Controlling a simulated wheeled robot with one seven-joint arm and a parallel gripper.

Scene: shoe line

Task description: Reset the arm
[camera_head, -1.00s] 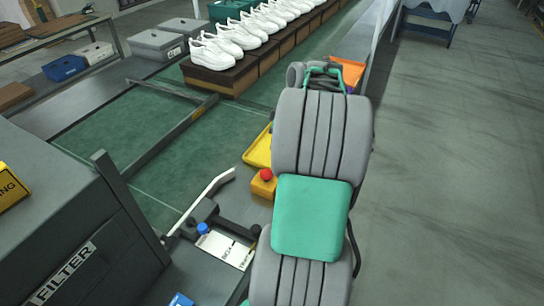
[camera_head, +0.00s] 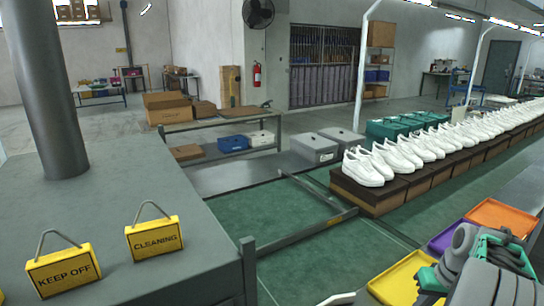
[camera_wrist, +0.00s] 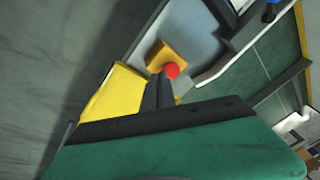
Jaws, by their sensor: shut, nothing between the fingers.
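My gripper (camera_wrist: 158,92) shows in the wrist view as dark fingers close together beyond a green and black part of my own arm. The fingers are shut with nothing between them. Past them in the wrist view are a yellow tray (camera_wrist: 113,95) and a yellow box (camera_wrist: 165,56) with a red button (camera_wrist: 171,71). In the head view my grey and green arm is folded at the lower right corner, and the fingers cannot be made out there.
Beside my arm are a yellow tray (camera_head: 398,281), a purple tray (camera_head: 446,237) and an orange tray (camera_head: 502,216). White shoes (camera_head: 400,152) stand in a row on brown blocks along the green line. Yellow signs (camera_head: 154,238) stand on a grey machine (camera_head: 110,190) at left.

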